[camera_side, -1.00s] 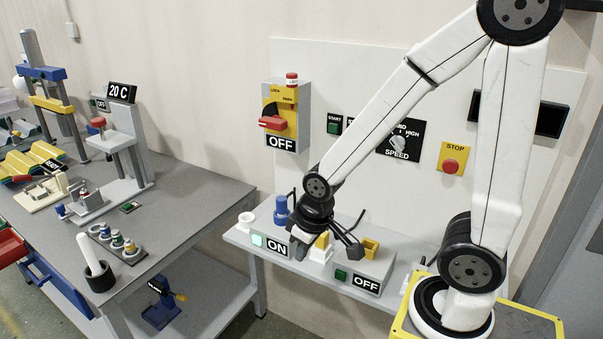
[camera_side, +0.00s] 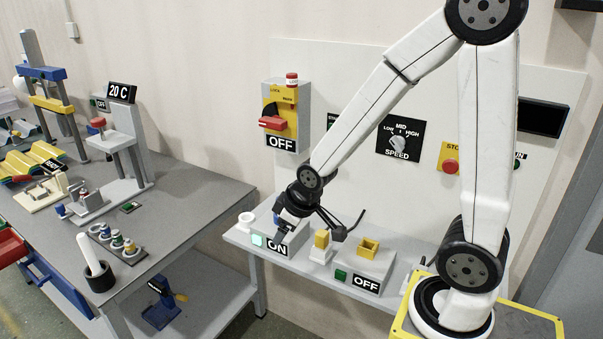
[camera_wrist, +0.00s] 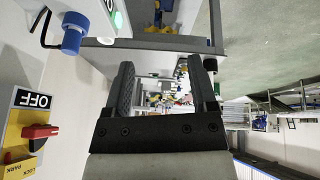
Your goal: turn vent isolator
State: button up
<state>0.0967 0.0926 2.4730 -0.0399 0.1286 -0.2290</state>
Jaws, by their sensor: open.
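The isolator on the wall is a grey box (camera_side: 303,112) with a yellow face, a red handle (camera_side: 273,123) lying roughly level and an OFF label below. In the wrist view its red handle (camera_wrist: 40,132) and OFF plate are at the lower left, outside my jaws. My gripper (camera_wrist: 163,75) is open, with nothing between its two fingers. In the side view my gripper (camera_side: 298,212) is below and to the right of the isolator, over the left part of the shelf, apart from the handle.
A yellow block (camera_side: 321,240) and an OFF box (camera_side: 366,284) stand to the right. A workbench (camera_side: 190,195) is at left.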

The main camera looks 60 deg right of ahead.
jog(key=w+d+r+n+t+h, duration=0.1)
jog(key=w+d+r+n+t, duration=0.15)
jog(key=w+d, duration=0.5)
jog(key=n+t+h, duration=0.5)
jog(key=n+t, duration=0.4)
send_near(276, 124)
jog(key=shift+m, duration=0.25)
jog(key=w+d, duration=0.1)
jog(key=w+d+f, duration=0.1)
jog(key=w, duration=0.1)
jog(key=shift+w+f, duration=0.15)
jog(key=shift+w, duration=0.05)
jog(key=shift+d, duration=0.3)
jog(key=shift+w, duration=0.1)
jog(key=shift+x, duration=3.8)
jog(key=shift+d, duration=0.1)
